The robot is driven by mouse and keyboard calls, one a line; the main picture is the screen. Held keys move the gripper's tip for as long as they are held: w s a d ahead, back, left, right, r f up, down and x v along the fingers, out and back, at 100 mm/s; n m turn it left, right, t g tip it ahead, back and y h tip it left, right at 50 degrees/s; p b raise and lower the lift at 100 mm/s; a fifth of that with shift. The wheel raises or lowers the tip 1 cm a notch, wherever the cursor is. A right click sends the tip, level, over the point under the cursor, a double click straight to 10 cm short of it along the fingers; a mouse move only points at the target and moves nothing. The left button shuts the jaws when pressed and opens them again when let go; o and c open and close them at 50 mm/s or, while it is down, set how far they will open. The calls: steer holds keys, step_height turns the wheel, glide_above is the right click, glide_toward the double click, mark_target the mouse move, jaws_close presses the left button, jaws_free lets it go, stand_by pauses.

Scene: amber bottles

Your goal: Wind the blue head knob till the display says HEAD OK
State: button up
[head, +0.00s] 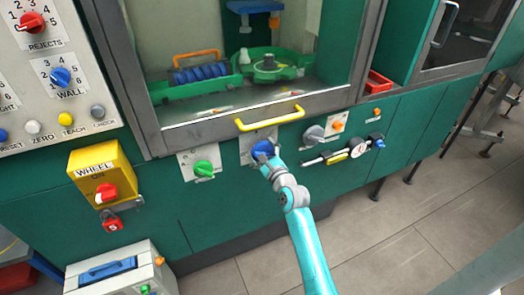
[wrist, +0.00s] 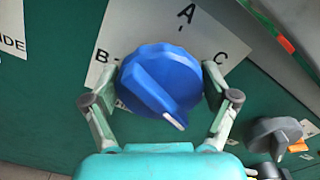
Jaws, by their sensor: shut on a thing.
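A blue knob (wrist: 165,75) sits on a white plate (wrist: 215,35) marked A, B and C; it also shows in the head view (head: 262,147), low on the green machine front. My gripper (wrist: 164,78) is shut on it, one finger at each side. The knob's white-tipped ridge points to the lower right in the wrist view, away from the A at the top. In the head view my gripper (head: 264,155) partly covers the knob and plate. I cannot make out a display with HEAD OK in either view.
A green knob (head: 204,168) is to the left and a grey knob (head: 314,135) to the right. A yellow handle (head: 270,118) hangs just above. A yellow WHEEL box (head: 103,172) with a red switch and padlock is further left. The floor at right is mostly clear.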

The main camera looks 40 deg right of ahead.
steer(key=n, duration=0.5)
steer(key=shift+a+f+n, duration=0.1)
steer(key=shift+f+n, duration=0.05)
steer(key=shift+n, duration=0.15)
steer(key=n, duration=0.5)
steer(key=shift+f, duration=0.15)
steer(key=n, duration=0.4)
steer(key=shift+f+n, duration=0.15)
steer(key=shift+n, duration=0.25)
steer(key=n, duration=0.5)
steer(key=shift+f, duration=0.15)
steer(key=n, duration=0.6)
steer(key=shift+d+f, duration=0.1)
steer(key=shift+d, duration=0.1)
steer(key=n, duration=0.4)
steer(key=shift+d+n, duration=0.1)
steer(key=shift+n, duration=0.2)
steer(key=n, duration=0.5)
steer(key=shift+s+d, duration=0.1)
steer(key=shift+d, duration=0.05)
steer(key=shift+d+n, duration=0.1)
steer(key=shift+n, duration=2.3)
